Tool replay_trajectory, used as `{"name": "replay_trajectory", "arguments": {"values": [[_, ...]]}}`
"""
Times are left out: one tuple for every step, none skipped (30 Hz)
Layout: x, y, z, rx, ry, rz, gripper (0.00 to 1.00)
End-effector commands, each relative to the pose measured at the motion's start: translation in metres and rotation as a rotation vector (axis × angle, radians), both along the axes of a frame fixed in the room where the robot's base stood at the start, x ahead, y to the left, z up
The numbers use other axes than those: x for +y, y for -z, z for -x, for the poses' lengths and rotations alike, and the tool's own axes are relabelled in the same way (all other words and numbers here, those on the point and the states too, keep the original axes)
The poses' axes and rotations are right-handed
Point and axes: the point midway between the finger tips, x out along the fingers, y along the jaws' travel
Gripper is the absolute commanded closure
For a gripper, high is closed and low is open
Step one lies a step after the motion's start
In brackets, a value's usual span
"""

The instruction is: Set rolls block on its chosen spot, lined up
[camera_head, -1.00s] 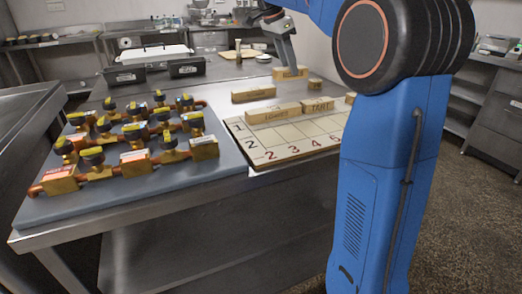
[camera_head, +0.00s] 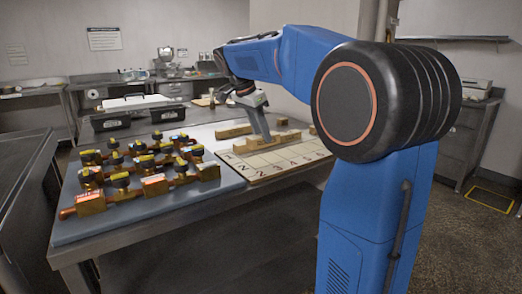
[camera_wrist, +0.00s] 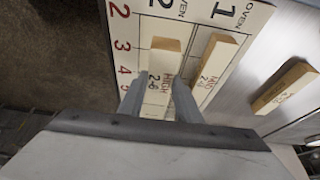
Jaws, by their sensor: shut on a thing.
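My gripper (camera_wrist: 158,85) is shut on a wooden block (camera_wrist: 166,68), which I take to be the rolls block. Its printed label is too small to read surely. The block lies lengthwise along the oven 2 column of the white, numbered board (camera_wrist: 130,35), beside rows 3 to 5. Whether it touches the board I cannot tell. A second labelled block (camera_wrist: 214,70) lies roughly parallel in the oven 1 column. In the head view my gripper (camera_head: 266,138) is over the far part of the board (camera_head: 262,172), partly hiding the blocks there.
Another wooden block (camera_wrist: 285,87) lies off the board on the metal table; it shows behind the board in the head view (camera_head: 233,131). A grey-blue tray (camera_head: 145,208) with several brass valves stands left of the board. Black bins (camera_head: 110,122) stand farther back.

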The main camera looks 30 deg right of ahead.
Motion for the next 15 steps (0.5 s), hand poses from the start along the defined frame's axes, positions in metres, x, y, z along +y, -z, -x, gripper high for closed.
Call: {"name": "replay_trajectory", "arguments": {"values": [[0.0,0.005,0.001,0.001,0.0,0.0,0.93],[0.0,0.007,0.0,0.001,0.0,0.0,0.93],[0.0,0.009,0.0,0.001,0.0,0.0,0.93],[0.0,0.01,0.0,0.0,0.001,0.0,0.93],[0.0,0.011,0.0,0.0,0.001,0.0,0.93],[0.0,0.014,0.0,0.0,0.001,0.0,0.93],[0.0,0.016,0.0,0.0,0.001,0.0,0.93],[0.0,0.019,0.0,0.001,0.001,0.0,0.93],[0.0,0.024,0.001,0.002,0.001,0.0,0.93],[0.0,0.029,0.001,0.002,0.001,0.0,0.93],[0.0,0.033,0.0,0.001,0.0,0.0,0.93],[0.0,0.039,0.0,0.002,0.0,0.0,0.93],[0.0,0.043,0.001,0.002,0.0,0.0,0.93],[0.0,0.046,0.0,0.001,-0.001,0.0,0.93],[0.0,0.049,0.0,0.0,0.0,0.0,0.93]]}}
